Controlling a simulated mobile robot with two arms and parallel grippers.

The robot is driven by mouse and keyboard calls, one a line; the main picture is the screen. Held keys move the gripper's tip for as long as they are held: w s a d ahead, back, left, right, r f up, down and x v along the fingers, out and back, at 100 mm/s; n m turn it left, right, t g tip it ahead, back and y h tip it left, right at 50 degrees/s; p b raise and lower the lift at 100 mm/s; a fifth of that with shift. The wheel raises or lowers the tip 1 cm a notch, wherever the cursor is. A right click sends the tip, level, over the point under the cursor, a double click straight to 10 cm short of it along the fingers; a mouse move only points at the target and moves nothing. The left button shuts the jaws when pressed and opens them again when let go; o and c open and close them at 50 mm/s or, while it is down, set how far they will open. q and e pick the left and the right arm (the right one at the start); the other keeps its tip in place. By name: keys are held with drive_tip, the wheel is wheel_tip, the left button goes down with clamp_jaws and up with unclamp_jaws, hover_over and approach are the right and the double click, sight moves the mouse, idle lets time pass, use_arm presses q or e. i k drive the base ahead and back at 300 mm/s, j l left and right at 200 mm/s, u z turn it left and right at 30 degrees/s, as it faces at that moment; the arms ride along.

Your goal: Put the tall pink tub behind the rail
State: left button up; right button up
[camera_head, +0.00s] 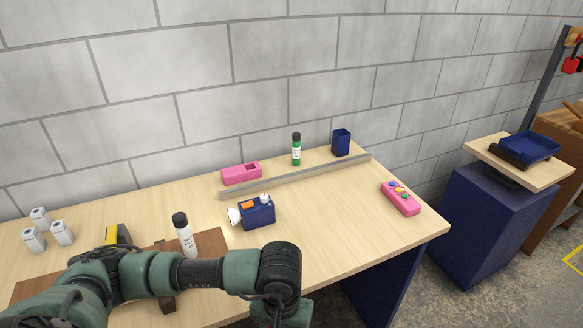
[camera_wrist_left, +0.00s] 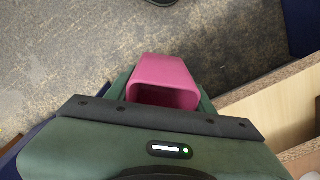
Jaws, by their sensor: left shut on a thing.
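My left gripper (camera_wrist_left: 163,92) is shut on a hollow pink tub (camera_wrist_left: 164,70) in the left wrist view. The tub's open end faces the camera, and grey floor shows beyond it. In the head view my left arm reaches across the front of the table; the gripper and held tub are hidden or below the frame. The rail (camera_head: 297,177) is a long, low grey bar lying slantwise on the back part of the table. My right gripper is in neither view.
Behind the rail stand a low pink box (camera_head: 241,173), a green bottle (camera_head: 296,150) and a navy cup (camera_head: 341,143), with gaps between. In front are a blue device (camera_head: 258,212), a pink button pad (camera_head: 400,198) and a black-capped white bottle (camera_head: 185,237). The wooden table (camera_head: 340,225) has bare room.

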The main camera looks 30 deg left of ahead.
sight(329, 160)
drive_tip(key=i+l+z, duration=0.1)
drive_tip(key=z, duration=1.05)
drive_tip(key=i+z, duration=0.1)
drive_tip(key=i, duration=1.65)
drive_tip(key=i+j+u, duration=0.15)
drive_tip(key=i+u, duration=0.35)
drive_tip(key=i+l+u, duration=0.1)
drive_tip(key=i+u, duration=0.4)
drive_tip(key=i, duration=0.2)
drive_tip(key=i+l+u, duration=0.45)
drive_tip(key=i, duration=0.15)
drive_tip(key=i+u, duration=0.15)
drive_tip(key=u, duration=2.05)
